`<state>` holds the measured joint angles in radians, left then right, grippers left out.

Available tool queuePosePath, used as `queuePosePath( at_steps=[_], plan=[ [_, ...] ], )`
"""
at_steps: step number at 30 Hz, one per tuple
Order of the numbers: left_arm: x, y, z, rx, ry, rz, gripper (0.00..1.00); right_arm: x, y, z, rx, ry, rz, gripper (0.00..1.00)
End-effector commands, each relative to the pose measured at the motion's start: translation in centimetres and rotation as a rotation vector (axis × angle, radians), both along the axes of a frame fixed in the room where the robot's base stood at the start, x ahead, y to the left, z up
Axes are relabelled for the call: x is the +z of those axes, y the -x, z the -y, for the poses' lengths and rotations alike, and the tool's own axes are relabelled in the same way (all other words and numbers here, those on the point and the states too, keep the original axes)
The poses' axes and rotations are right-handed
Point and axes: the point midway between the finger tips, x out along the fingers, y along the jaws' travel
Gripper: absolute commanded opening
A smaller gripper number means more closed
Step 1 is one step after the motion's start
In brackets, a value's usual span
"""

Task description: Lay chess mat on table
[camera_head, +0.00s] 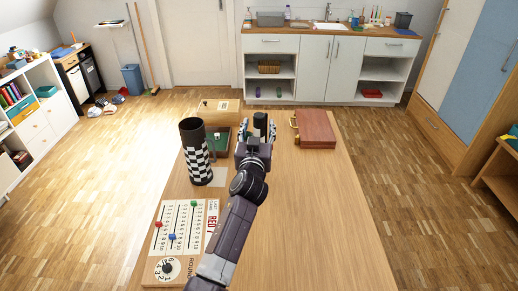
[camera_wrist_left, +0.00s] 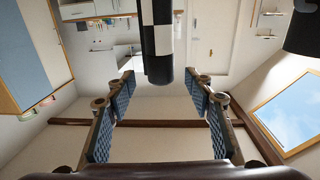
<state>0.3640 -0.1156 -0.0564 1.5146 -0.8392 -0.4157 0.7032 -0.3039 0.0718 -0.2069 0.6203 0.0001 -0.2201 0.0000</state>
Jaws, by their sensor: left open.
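A dark cylinder (camera_head: 262,121), which seems to be the rolled chess mat, stands upright beyond my left gripper. In the left wrist view its black-and-white checkered side (camera_wrist_left: 158,35) hangs from the top edge and ends in a dark rim, centred between the finger pairs. My left gripper (camera_head: 256,130) is open around or just short of it; contact cannot be told. The roll's lower part is hidden by the gripper and arm. My right gripper is out of view.
A tall black mug-like container with checks (camera_head: 196,140) stands left of my gripper on the table (camera_head: 310,220). A score board (camera_head: 178,228) lies at the front left, a green-topped box (camera_head: 217,140) behind the container, a brown case (camera_head: 316,128) at right. The table's right front is clear.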

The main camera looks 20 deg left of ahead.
Motion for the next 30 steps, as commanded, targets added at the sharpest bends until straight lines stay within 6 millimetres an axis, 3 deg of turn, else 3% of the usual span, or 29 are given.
queuePosePath(
  at_steps=[6, 14, 27, 30],
  plan=[
    [0.0, -1.8, -0.5, 0.001, -0.002, 0.000, 0.48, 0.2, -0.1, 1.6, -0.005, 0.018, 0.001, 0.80],
    [-0.1, -1.9, -0.5, 0.001, -0.001, -0.001, 0.47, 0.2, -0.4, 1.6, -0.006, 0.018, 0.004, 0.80],
    [-0.1, -1.9, -0.5, 0.001, -0.001, -0.001, 0.00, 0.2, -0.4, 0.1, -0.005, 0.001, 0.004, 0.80],
    [-0.1, -1.9, -0.5, 0.001, -0.001, -0.001, 0.00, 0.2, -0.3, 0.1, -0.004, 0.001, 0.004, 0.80]
  ],
)
